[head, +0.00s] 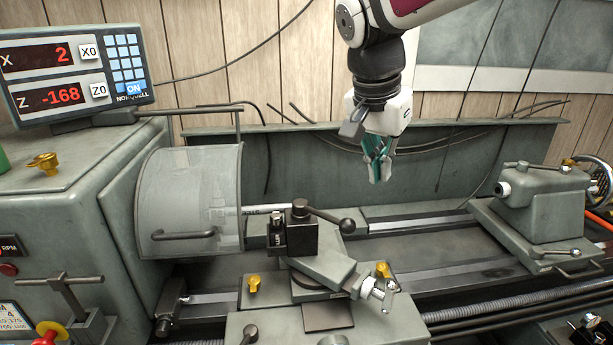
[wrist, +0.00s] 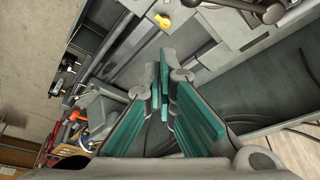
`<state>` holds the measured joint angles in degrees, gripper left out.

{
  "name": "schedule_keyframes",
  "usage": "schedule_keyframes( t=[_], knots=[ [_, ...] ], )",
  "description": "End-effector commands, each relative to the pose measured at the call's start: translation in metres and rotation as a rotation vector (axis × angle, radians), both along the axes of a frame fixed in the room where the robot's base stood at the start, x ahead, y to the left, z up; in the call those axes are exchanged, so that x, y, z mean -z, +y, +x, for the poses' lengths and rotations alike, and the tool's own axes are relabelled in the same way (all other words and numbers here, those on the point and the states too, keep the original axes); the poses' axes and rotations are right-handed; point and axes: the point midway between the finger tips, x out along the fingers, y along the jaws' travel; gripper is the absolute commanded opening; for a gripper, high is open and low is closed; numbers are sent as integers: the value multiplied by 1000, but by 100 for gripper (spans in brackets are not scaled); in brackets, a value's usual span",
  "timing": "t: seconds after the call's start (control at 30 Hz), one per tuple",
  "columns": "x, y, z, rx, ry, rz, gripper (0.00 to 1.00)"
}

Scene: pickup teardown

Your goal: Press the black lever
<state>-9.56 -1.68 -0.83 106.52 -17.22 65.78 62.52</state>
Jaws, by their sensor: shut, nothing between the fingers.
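My gripper (head: 380,172) hangs above the lathe bed, pointing down, with its green-padded fingers shut and empty. Its fingers also show in the wrist view (wrist: 164,85). A black lever with a round knob (head: 347,225) sticks out to the right from the black tool post (head: 299,232), below and left of my gripper. This knob shows at the top right of the wrist view (wrist: 270,12). Another dark lever (head: 62,282) is at the lower left on the headstock front. I cannot tell which lever the task names. My gripper touches neither.
A clear chuck guard (head: 190,195) stands left of the tool post, under a dark bar. The tailstock (head: 545,205) is at the right, with its own small levers. A display panel (head: 75,72) is at the upper left. The bed between tool post and tailstock is mostly free.

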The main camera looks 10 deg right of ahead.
Motion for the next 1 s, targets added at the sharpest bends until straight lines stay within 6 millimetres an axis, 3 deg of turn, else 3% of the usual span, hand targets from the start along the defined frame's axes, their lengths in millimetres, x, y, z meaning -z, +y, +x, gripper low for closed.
schedule_keyframes(
  t=[0.27, 0.73, 1.0],
  knots=[
    [-6, 6, 25, 131, -16, -18, 0],
    [-4, 6, 28, 144, -18, -19, 0],
    [27, -3, 32, 146, -14, -20, 0]
  ],
)
